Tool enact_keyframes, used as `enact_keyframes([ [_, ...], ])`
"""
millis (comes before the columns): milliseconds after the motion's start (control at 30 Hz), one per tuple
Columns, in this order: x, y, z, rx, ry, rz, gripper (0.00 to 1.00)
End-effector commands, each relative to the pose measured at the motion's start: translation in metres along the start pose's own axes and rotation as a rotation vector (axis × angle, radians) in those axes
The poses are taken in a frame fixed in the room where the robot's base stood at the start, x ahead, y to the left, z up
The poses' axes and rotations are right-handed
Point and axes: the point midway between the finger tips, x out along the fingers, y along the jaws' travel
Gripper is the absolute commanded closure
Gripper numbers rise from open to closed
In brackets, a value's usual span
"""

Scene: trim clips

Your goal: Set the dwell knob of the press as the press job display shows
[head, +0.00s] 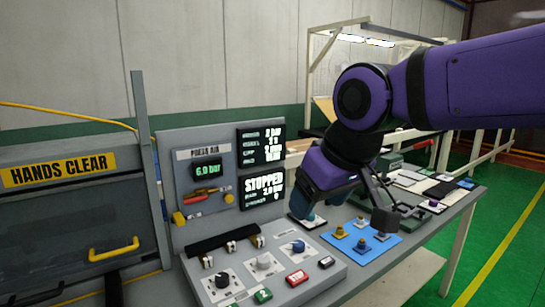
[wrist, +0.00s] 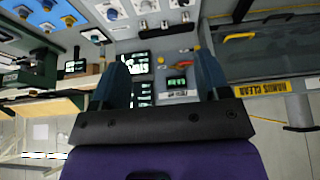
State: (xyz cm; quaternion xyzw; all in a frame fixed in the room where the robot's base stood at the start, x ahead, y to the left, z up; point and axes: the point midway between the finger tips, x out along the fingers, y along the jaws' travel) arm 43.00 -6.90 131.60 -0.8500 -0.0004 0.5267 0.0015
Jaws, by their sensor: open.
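The press console (head: 320,284) has a black knob (head: 222,280), a pale grey knob (head: 263,261) and a blue knob (head: 298,246) in a row. Their labels are too small to read, so I cannot tell which is dwell. The upper display (head: 261,145) shows several lines of values, too blurred to read surely; it also shows in the wrist view (wrist: 141,94). A lower display (head: 264,190) reads STOPPED. My gripper (head: 320,206) is open and empty, above and behind the blue knob; its spread fingers show in the wrist view (wrist: 161,80). The blue knob also shows there (wrist: 112,14).
Small levers (head: 231,246) stand behind the knobs; red, green and black buttons are in front. A blue mat (head: 366,251) with several yellow-based fittings lies to the right. A press air gauge (head: 207,170) and a HANDS CLEAR guard (head: 60,170) stand left.

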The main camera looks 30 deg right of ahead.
Motion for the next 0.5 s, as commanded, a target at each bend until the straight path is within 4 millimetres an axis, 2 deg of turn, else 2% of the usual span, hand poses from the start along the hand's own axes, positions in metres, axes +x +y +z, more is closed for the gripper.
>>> enact_keyframes([
  [167,0.001,0.000,-0.001,0.004,-0.003,-0.001,0.31],
  [267,0.005,0.001,-0.009,0.027,-0.016,-0.007,0.31],
  [500,0.036,0.006,-0.050,0.183,-0.094,-0.031,0.31],
])
